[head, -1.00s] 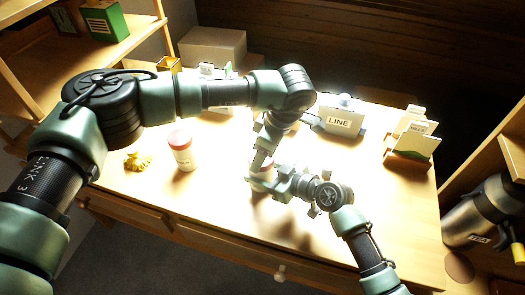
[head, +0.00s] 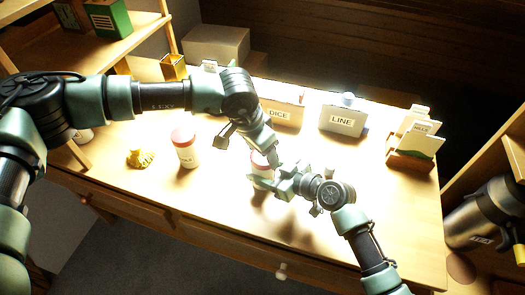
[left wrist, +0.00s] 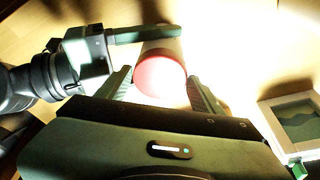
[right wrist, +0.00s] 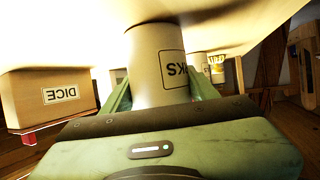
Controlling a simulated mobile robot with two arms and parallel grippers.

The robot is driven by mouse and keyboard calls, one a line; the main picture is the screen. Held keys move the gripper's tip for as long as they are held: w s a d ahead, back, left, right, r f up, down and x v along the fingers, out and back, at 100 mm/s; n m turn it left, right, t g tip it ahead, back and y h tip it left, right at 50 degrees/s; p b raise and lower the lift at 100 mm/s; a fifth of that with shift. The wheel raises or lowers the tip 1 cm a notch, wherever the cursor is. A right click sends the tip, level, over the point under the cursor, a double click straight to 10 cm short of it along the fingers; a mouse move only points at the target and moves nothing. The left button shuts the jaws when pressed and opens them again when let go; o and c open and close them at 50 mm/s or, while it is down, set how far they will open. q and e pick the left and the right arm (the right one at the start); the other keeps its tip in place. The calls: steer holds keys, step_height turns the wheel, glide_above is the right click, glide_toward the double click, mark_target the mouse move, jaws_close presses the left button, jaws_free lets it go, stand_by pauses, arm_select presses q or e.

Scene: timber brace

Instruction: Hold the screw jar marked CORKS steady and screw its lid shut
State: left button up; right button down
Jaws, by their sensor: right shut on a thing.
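The screw jar (head: 262,172) stands upright on the table with a red lid (head: 260,158) on top. The end of its label, "KS", shows upside down on the white jar (right wrist: 155,55) in the right wrist view. My right gripper (head: 278,183) is shut around the jar's side. My left gripper (head: 249,148) is open above and behind the jar, fingers wide apart. In the left wrist view the red lid (left wrist: 160,78) lies between the open fingers, with gaps on both sides. How tightly the lid sits cannot be told.
A second white jar with a red lid (head: 186,148) and a yellow object (head: 140,158) stand to the left. Boxes marked DICE (head: 283,112) and LINE (head: 342,120) stand behind, and a card holder (head: 412,155) at right. The front right tabletop is clear.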

arm_select(q)
steer(key=shift+o, duration=1.4)
steer(key=v, duration=1.2)
arm_select(e)
steer(key=shift+c, duration=1.8)
jaws_free()
steer(key=shift+d, duration=0.1)
